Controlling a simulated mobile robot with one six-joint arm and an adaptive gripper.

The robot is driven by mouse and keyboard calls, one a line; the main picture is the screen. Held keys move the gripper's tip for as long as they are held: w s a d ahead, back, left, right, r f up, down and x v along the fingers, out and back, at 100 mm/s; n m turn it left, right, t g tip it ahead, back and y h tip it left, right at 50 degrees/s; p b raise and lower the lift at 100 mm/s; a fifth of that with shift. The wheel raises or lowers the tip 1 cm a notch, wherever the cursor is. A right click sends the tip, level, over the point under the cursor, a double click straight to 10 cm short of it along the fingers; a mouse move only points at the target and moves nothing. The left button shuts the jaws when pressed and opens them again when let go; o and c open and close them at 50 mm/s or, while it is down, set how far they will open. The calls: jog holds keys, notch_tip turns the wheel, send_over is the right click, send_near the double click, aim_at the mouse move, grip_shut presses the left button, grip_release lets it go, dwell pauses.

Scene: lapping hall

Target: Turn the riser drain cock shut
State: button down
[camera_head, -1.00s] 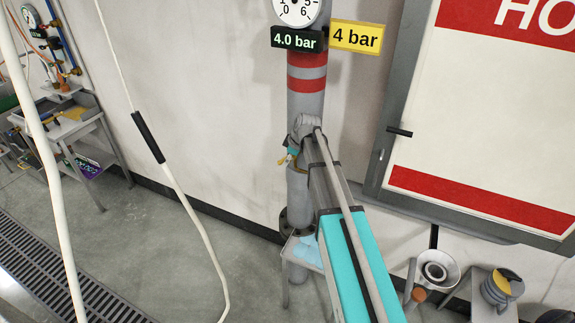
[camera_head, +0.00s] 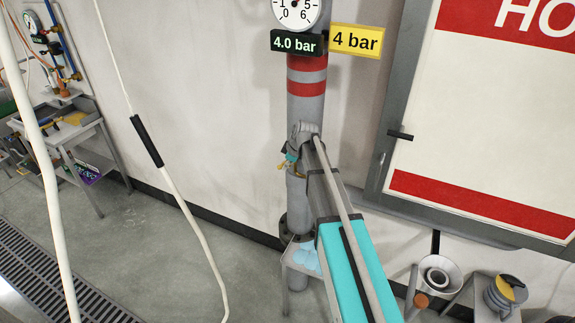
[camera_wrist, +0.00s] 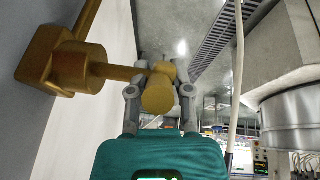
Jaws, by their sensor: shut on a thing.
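The brass drain cock fills the upper left of the wrist view, with its body (camera_wrist: 68,66) at the left and its rounded handle (camera_wrist: 159,92) between my fingers. My gripper (camera_wrist: 160,95) is shut on that handle, one grey finger on each side. In the head view, my gripper (camera_head: 291,158) is at the left side of the grey riser (camera_head: 306,107), partly hidden by my arm. Only a small brass bit of the cock (camera_head: 282,166) shows there. The riser's dial gauge (camera_head: 297,12) stands above a display (camera_head: 298,42) reading 4.0 bar.
A yellow 4 bar sign (camera_head: 356,40) is beside the display. A red and white cabinet door (camera_head: 480,110) is at the right. A small stand (camera_head: 300,258) is at the riser's foot. A white hose (camera_head: 195,225) hangs at the left. A floor grating (camera_head: 60,275) runs at lower left.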

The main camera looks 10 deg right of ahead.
jog(key=shift+d, duration=0.1)
jog(key=shift+s, duration=0.1)
jog(key=shift+f+b, duration=0.15)
jog(key=shift+b, duration=0.2)
jog(key=t+y+b, duration=0.1)
jog(key=y+b, duration=0.1)
jog(key=t+y+b, duration=0.1)
jog(key=b, duration=0.1)
jog(key=shift+s+f+t, duration=0.15)
jog(key=shift+f+t, duration=0.1)
jog(key=shift+t, duration=0.05)
jog(key=t+y+b, duration=0.1)
jog(key=y+b, duration=0.1)
jog(key=b, duration=0.1)
jog(key=shift+t, duration=0.3)
jog(key=shift+r+t+y+b, duration=0.25)
jog(key=shift+t+y+b, duration=0.05)
jog(key=shift+y+b, duration=0.4)
